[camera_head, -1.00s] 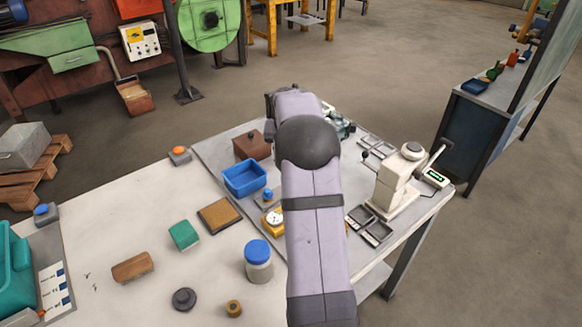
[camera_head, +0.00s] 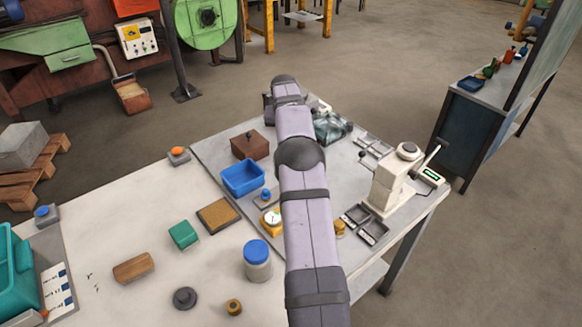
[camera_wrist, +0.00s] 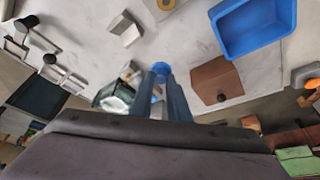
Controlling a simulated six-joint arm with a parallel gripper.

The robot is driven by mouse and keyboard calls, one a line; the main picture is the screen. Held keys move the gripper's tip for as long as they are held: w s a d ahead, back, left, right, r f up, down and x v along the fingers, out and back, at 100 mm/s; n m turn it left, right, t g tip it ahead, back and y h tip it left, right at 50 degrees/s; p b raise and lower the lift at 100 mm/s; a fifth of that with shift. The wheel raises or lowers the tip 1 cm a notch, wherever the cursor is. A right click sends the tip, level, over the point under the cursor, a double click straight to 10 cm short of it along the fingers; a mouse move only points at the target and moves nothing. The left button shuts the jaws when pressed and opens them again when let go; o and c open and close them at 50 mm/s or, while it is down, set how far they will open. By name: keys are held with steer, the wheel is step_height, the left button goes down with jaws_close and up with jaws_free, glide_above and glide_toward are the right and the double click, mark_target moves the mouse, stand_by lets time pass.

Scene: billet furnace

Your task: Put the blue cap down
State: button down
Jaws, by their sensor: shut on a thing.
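In the wrist view, the blue cap (camera_wrist: 161,67) sits between the tips of the two dark blue fingers of my gripper (camera_wrist: 160,76), which is shut on it. Pale grey surface shows around it; I cannot tell whether the cap touches it. In the head view my arm hides the cap and the fingers.
A brown lidded box (camera_head: 251,145) and a blue tray (camera_head: 242,178) stand left of my arm. A crumpled glassy dark-green thing (camera_head: 332,126) lies right of it. A white press (camera_head: 392,182) stands at right. A jar with a blue lid (camera_head: 257,262) stands in front.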

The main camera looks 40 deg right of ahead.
steer(key=shift+w+d+f+p, duration=0.45)
steer(key=shift+w+d+f, duration=0.1)
steer(key=shift+w+d, duration=0.1)
steer(key=shift+d+f, duration=0.2)
steer(key=shift+f, duration=0.05)
steer(key=shift+f, duration=0.15)
step_height(320, 180, down, 5)
steer(key=b, duration=0.3)
steer(key=shift+f, duration=0.1)
steer(key=shift+f+p, duration=0.65)
steer(key=shift+f, duration=1.65)
